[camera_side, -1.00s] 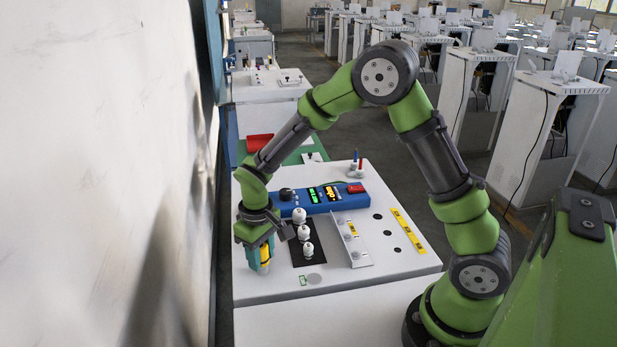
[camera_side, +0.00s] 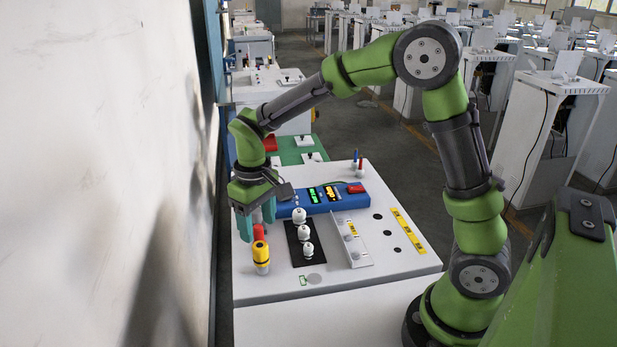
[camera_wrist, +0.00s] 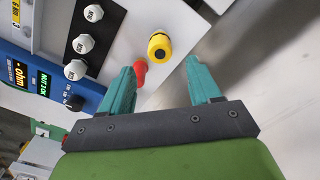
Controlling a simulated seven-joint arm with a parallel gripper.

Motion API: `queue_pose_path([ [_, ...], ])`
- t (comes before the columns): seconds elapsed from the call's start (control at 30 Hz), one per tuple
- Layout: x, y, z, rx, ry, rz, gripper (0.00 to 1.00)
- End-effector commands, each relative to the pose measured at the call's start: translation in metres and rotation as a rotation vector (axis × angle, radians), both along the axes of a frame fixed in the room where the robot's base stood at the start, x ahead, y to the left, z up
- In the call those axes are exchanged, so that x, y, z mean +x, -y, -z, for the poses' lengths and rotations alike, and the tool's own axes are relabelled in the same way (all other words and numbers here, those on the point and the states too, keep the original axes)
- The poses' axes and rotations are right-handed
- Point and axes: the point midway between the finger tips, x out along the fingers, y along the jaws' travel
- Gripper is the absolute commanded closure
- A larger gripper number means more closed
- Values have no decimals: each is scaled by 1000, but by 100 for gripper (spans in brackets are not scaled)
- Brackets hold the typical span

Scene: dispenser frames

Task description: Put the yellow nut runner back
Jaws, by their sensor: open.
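The yellow nut runner (camera_side: 261,256) stands upright near the front left corner of the white bench top, free of my gripper. In the wrist view its round end with a dark centre (camera_wrist: 160,47) shows just beyond the fingertips. A red nut runner (camera_side: 259,232) stands right behind it; it also shows near the left finger in the wrist view (camera_wrist: 139,72). My gripper (camera_side: 257,230) is open and empty, its teal fingers above and behind the yellow one. In the wrist view my gripper (camera_wrist: 158,68) has a wide gap between its fingers. The runners' lower ends are partly hidden.
A black strip with white knobs (camera_side: 293,247) lies right of the runners. A blue meter box (camera_side: 320,199) is behind it, and an angled metal bracket (camera_side: 352,243) stands further right. A wall is close on the left.

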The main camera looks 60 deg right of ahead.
Motion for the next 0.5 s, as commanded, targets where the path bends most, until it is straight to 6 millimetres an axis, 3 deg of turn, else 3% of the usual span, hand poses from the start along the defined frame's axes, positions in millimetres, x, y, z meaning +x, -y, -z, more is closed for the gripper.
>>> queue_pose_path([
  [0.3,-4,1,-37,7,16,9,38],
  [0.5,-41,7,-81,68,149,85,38],
])
